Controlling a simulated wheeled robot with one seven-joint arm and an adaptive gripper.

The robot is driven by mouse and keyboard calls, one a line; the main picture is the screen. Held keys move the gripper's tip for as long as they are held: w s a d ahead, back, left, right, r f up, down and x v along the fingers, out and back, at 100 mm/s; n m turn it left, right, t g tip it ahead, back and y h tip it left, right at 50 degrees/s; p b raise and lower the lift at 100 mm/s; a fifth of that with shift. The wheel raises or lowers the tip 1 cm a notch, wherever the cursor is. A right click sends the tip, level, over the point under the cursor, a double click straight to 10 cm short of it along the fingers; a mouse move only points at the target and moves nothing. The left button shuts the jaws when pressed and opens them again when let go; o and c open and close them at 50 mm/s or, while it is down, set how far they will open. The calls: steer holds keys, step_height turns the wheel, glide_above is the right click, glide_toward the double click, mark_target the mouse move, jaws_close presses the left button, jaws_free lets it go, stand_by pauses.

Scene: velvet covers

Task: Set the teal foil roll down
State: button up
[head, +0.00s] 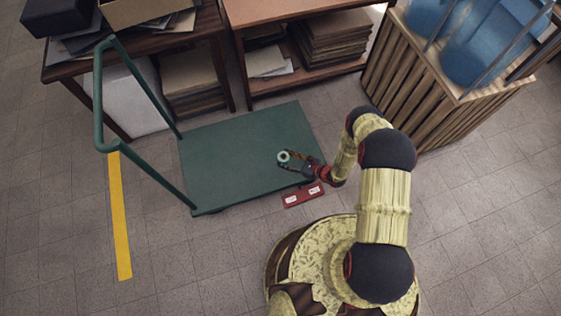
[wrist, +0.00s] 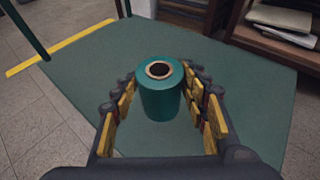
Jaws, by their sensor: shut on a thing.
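The teal foil roll (wrist: 160,98) is upright between the fingers of my gripper (wrist: 161,105) in the wrist view, its open core facing up. In the head view the roll (head: 284,157) shows small at the tip of my gripper (head: 291,160), over the right part of the green cart's deck (head: 225,160). My gripper is shut on the roll. Whether the roll's bottom touches the deck cannot be told.
The cart's deck is bare around the roll, with a green handle (head: 98,95) at its left end. A red object with white labels (head: 303,195) lies by the near edge. Shelves (head: 310,80) stand behind; a slatted wooden crate (head: 420,85) with blue bottles stands right.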

steer(key=w+f, duration=0.1)
steer(key=a+f+b, duration=0.1)
steer(key=f, duration=0.1)
steer(key=w+a+f, duration=0.1)
steer(key=shift+w+f+b, duration=0.25)
steer(key=shift+w+b, duration=0.1)
steer(key=shift+b, duration=0.05)
steer(key=shift+w+a+f+b, duration=0.15)
steer(key=shift+f+b, duration=0.25)
steer(key=shift+f, duration=0.5)
steer(key=shift+w+d+f+b, duration=0.15)
steer(key=shift+f+b, duration=0.25)
steer(key=shift+f, duration=0.5)
steer(key=shift+a+f, duration=0.1)
steer(key=o, duration=1.2)
steer(key=shift+o, duration=0.3)
